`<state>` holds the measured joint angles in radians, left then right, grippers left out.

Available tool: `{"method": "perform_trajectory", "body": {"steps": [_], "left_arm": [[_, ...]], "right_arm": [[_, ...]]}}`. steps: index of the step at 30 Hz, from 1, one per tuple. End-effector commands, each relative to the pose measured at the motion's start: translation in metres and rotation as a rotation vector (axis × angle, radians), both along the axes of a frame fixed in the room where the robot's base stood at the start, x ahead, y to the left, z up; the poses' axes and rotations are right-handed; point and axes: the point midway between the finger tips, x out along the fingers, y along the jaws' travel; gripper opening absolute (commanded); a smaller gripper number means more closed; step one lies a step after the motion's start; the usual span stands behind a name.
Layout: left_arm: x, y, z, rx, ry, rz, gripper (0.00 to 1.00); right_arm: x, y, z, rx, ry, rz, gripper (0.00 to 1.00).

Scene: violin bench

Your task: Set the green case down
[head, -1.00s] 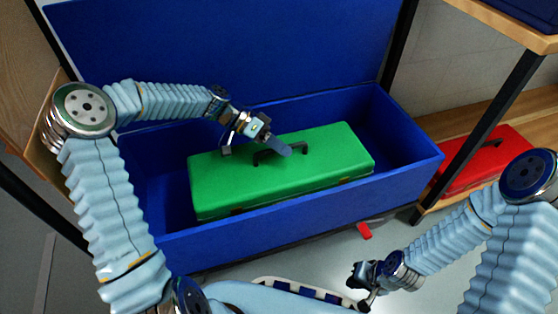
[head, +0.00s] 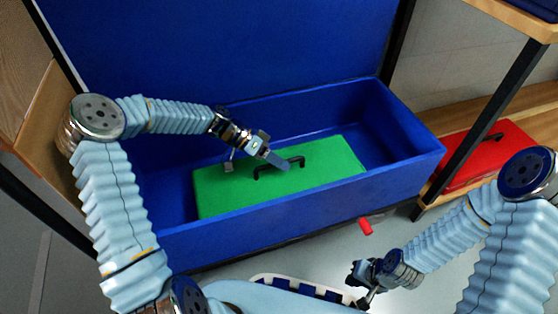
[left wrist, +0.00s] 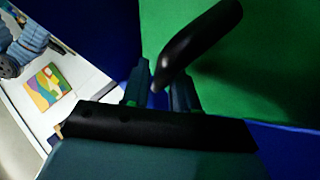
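The green case (head: 225,190) is inside the blue open box (head: 400,185), with its lid and black handle (head: 296,161) facing up. The box's front wall hides the case's front side, and I cannot tell whether its underside touches the box floor. My left gripper (head: 272,160) is at the handle, above the lid. In the left wrist view the handle (left wrist: 200,42) passes between the fingers (left wrist: 160,95), which look shut on it, with the green lid (left wrist: 275,60) behind. My right gripper (head: 360,288) is low in front of the box, away from the case; its finger opening is unclear.
A red case (head: 480,155) sits on a low wooden shelf at the right, behind a black post (head: 480,125). A small red object (head: 365,226) is by the box's front. Inside the box there is free room right of the green case.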

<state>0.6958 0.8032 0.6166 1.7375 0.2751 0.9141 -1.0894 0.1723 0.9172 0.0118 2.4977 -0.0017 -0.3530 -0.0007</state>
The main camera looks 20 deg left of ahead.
Motion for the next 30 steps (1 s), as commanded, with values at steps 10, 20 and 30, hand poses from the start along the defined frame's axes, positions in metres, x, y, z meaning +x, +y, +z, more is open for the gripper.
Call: {"method": "perform_trajectory", "body": {"steps": [10,20,30], "left_arm": [[0.0,0.0,0.002,0.0,0.0,0.0,0.47],[0.003,0.042,0.028,0.002,-0.001,0.002,0.47],[0.003,0.064,0.041,0.0,-0.001,-0.001,0.47]], "right_arm": [[0.0,0.0,0.001,0.0,0.0,0.0,0.0],[0.0,0.0,0.012,0.0,0.002,0.002,0.0],[-0.001,0.0,0.015,0.001,0.003,0.002,0.0]]}}
